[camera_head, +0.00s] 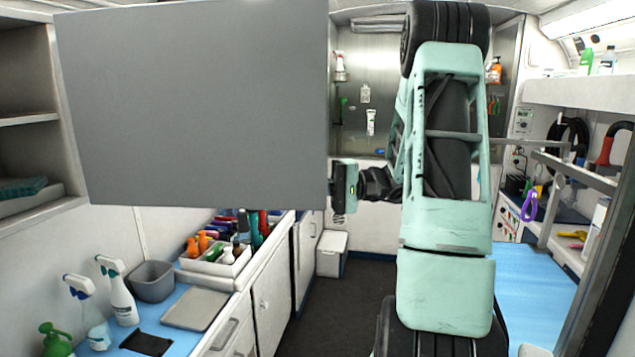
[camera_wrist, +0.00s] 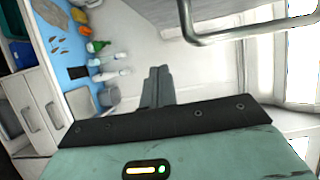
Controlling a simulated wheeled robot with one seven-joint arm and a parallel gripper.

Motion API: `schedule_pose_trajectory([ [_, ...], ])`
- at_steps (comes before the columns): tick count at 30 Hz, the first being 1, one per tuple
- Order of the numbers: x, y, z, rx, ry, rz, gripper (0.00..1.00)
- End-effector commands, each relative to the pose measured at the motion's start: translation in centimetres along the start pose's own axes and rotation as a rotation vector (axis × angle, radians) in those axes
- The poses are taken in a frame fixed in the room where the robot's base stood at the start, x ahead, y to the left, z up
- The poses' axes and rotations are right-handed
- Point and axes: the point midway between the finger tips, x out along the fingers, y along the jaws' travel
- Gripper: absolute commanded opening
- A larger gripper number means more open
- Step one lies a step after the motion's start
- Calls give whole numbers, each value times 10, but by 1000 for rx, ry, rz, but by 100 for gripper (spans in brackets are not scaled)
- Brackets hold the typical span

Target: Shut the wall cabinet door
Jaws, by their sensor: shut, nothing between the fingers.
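The wall cabinet door (camera_head: 195,105) is a large plain grey panel standing open across the upper left of the head view. The open wall cabinet (camera_head: 68,120) is at the far left, with its shelves exposed. My gripper (camera_head: 345,187) is at the door's lower right corner, and the door hides its fingertips. In the wrist view my gripper (camera_wrist: 158,72) has its fingers together and empty. A grey bar handle (camera_wrist: 250,32) crosses the upper right there, apart from the fingers. I cannot tell whether my gripper touches the door.
Below the door, a blue-topped counter (camera_head: 185,300) holds spray bottles (camera_head: 120,292), a grey bin (camera_head: 152,281) and a white caddy of bottles (camera_head: 218,262). A blue table (camera_head: 535,300) is at the right, with shelves above. Dark floor (camera_head: 350,295) shows between them.

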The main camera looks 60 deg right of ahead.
Motion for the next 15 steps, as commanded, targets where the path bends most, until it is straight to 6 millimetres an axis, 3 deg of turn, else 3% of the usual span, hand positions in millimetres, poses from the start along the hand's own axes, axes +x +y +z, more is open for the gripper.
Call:
schedule_pose_trajectory([
  [7,52,-5,1,4,-4,-1,0],
  [15,60,-3,33,3,0,-1,0],
])
